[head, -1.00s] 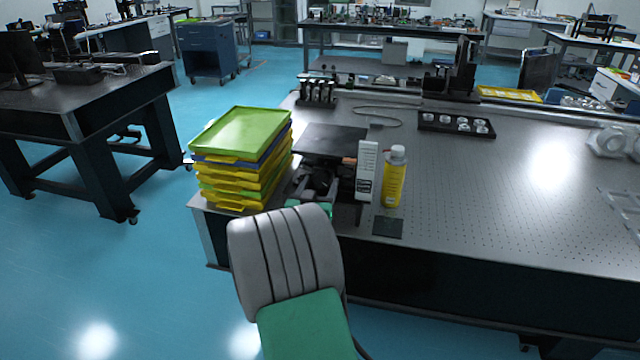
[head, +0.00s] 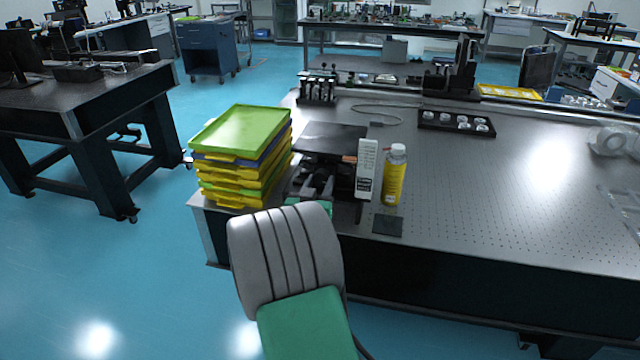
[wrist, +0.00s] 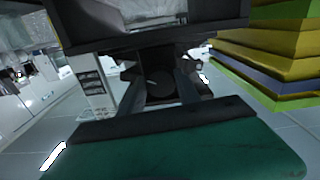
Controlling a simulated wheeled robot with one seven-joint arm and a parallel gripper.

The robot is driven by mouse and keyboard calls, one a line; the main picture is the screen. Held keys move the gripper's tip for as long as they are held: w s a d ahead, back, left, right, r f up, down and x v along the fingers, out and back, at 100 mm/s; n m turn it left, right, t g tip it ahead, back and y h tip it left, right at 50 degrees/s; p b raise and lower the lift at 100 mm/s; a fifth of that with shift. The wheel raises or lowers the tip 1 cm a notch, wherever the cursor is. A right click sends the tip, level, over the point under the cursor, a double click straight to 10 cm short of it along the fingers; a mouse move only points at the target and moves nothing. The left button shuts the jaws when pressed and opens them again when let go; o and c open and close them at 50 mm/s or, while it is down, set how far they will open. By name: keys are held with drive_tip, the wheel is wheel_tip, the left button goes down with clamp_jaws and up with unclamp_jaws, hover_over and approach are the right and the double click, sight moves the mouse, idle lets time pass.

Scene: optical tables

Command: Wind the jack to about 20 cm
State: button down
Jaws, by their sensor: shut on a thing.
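The jack has a flat black top plate (head: 332,138) and stands near the left front edge of the perforated table. Its plate is level and raised above the table, with a dark underside at the top of the wrist view (wrist: 150,38). My gripper (head: 318,187) is at the front of the jack, below the plate. In the wrist view its two fingers (wrist: 160,92) are closed on the jack's round dark knob (wrist: 159,82). A white upright scale (head: 366,168) stands at the plate's right front corner; its markings are too small to read. The jack's lower part is mostly hidden.
A stack of yellow, blue and green trays (head: 242,150) stands close left of the jack. A yellow bottle (head: 393,178) stands right of the scale, behind a small dark pad (head: 388,226). A black holder with white round parts (head: 456,122) lies farther back. The table's right middle is clear.

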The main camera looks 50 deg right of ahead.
drive_tip(key=shift+n, duration=0.3)
drive_tip(key=n, duration=0.2)
drive_tip(key=shift+n, duration=0.3)
drive_tip(key=shift+s+n, duration=0.1)
drive_tip(key=shift+n, duration=1.7)
drive_tip(key=c, duration=0.9)
unclamp_jaws()
drive_tip(key=shift+o, duration=0.2)
drive_tip(key=b+v, duration=0.1)
drive_tip(key=v, duration=0.6)
drive_tip(key=shift+s+a+b, duration=0.2)
drive_tip(key=shift+a+b, duration=0.15)
